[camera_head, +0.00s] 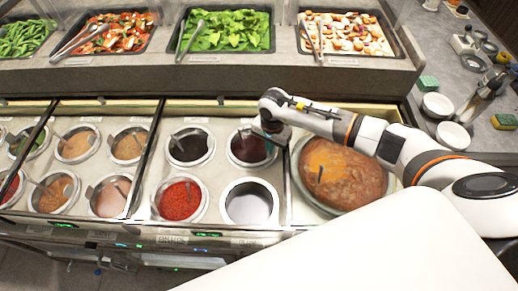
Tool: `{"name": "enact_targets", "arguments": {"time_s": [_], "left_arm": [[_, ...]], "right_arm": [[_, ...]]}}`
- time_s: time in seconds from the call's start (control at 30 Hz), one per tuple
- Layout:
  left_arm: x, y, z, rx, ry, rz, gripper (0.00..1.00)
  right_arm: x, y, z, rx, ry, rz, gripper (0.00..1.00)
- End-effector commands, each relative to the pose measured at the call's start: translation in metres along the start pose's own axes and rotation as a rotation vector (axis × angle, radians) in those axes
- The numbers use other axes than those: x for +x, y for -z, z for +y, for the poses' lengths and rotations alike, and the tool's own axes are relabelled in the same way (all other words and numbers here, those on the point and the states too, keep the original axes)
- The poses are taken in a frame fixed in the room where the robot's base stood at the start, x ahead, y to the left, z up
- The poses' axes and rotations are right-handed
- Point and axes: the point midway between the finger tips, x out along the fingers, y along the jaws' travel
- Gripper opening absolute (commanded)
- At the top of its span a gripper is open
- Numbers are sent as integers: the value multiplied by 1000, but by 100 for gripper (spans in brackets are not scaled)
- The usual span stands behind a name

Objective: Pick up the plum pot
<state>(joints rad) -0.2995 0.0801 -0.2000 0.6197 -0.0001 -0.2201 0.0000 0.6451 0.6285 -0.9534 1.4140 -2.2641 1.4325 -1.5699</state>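A steel pot of dark reddish-purple sauce (247,151) sits in the counter's back row, right of a near-black sauce pot (189,150). Its colour fits plum, but I read no label that confirms it. My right gripper (271,134) is at the right edge of this pot, with the arm reaching in from the right. The gripper overlaps the rim in the view; whether it touches it, and whether its fingers are open, I cannot tell. My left gripper is not in view.
A red sauce pot (180,201) and a round steel well with no visible sauce (249,204) are in front. A large pan of orange-brown food (348,178) lies under my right arm. Food trays (226,36) line the raised shelf behind. White bowls (453,136) stand at right.

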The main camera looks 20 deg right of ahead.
Motion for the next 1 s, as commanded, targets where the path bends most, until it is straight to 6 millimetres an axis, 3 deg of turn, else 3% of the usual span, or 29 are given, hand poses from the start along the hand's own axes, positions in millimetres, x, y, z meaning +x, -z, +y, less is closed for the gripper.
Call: {"name": "enact_targets", "arguments": {"time_s": [0.17, 0.63, 1.0], "left_arm": [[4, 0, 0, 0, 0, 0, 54], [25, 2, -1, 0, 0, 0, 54], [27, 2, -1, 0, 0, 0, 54]], "right_arm": [[-12, -1, 3, -1, -8, -2, 0], [-87, -1, 2, -1, -8, -3, 0], [-102, 0, 1, 1, -4, -1, 0]]}}
